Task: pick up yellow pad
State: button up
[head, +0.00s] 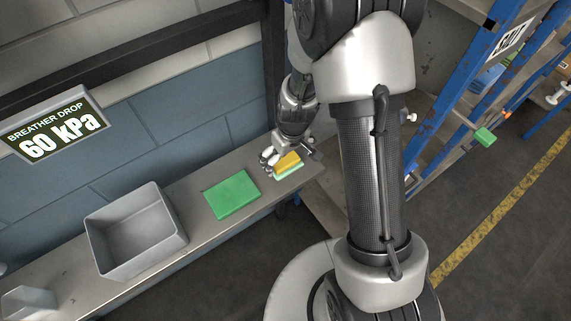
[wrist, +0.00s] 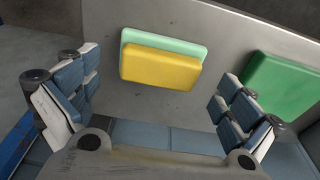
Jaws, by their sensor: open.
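The yellow pad (head: 288,161) lies on top of a pale green pad (head: 290,174) near the right end of a grey shelf. In the wrist view the yellow pad (wrist: 160,69) is between the two fingers and a little ahead of them, with the pale green pad (wrist: 190,48) showing along its upper and right edges. My gripper (head: 290,158) is above and around the pads in the head view. In the wrist view my gripper (wrist: 158,95) is open, with nothing between its fingers and no visible contact with the pad.
A larger green pad (head: 232,194) lies left of the stack on the shelf (head: 185,200); it shows at right in the wrist view (wrist: 284,87). An open grey bin (head: 135,232) stands farther left. The wall is behind. A blue rack (head: 465,95) stands to the right.

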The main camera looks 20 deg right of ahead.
aim_at(285, 160)
jog(key=shift+w+a+f, duration=0.1)
jog(key=shift+w+f, duration=0.05)
jog(key=shift+f, duration=0.45)
jog(key=shift+w+f, duration=0.1)
jog(key=shift+f, duration=0.45)
jog(key=c, duration=1.1)
notch_tip(285, 160, up, 10)
jog(key=shift+r+p, duration=0.1)
jog(key=shift+p, duration=1)
